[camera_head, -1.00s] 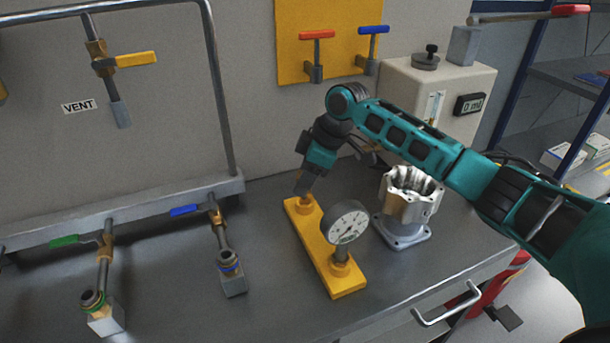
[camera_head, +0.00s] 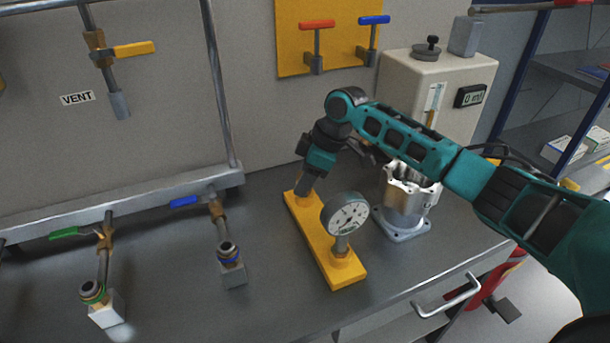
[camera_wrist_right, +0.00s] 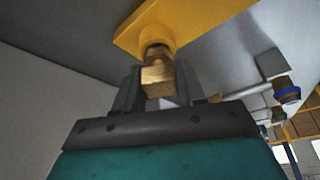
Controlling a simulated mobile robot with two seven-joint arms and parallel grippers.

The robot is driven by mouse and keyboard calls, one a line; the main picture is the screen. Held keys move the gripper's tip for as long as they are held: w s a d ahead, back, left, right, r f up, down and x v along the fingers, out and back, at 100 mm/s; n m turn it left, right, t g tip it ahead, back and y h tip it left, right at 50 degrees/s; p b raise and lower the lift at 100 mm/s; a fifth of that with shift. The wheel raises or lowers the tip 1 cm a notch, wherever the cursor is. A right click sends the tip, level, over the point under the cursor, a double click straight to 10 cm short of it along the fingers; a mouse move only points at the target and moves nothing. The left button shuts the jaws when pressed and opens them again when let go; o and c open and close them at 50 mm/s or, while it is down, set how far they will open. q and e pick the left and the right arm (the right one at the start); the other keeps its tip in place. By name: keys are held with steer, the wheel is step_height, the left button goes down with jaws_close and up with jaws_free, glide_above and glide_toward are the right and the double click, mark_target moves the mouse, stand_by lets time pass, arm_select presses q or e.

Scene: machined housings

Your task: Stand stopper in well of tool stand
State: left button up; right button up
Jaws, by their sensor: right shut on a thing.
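The yellow tool stand (camera_head: 325,254) is a long plate on the grey bench, with a round boss at each end. Its far boss also shows in the right wrist view (camera_wrist_right: 155,38). My right gripper (camera_head: 304,186) is low over that far end. In the wrist view its fingers (camera_wrist_right: 157,90) are shut on a brass, faceted piece (camera_wrist_right: 158,72), seemingly the stopper. The piece is in line with the boss and meets it; how deep it sits is hidden. A dial gauge (camera_head: 344,213) stands upright on the near boss. My left gripper is not in view.
A machined metal housing (camera_head: 405,208) stands right of the stand, under my right forearm. Pipes with a green-handled valve (camera_head: 64,233) and a blue-handled valve (camera_head: 185,202) are at the left. A cream box (camera_head: 455,75) is behind.

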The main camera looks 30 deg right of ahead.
steer(key=shift+f, duration=0.25)
steer(key=o, duration=1.2)
steer(key=v, duration=1.3)
steer(key=shift+f, duration=0.15)
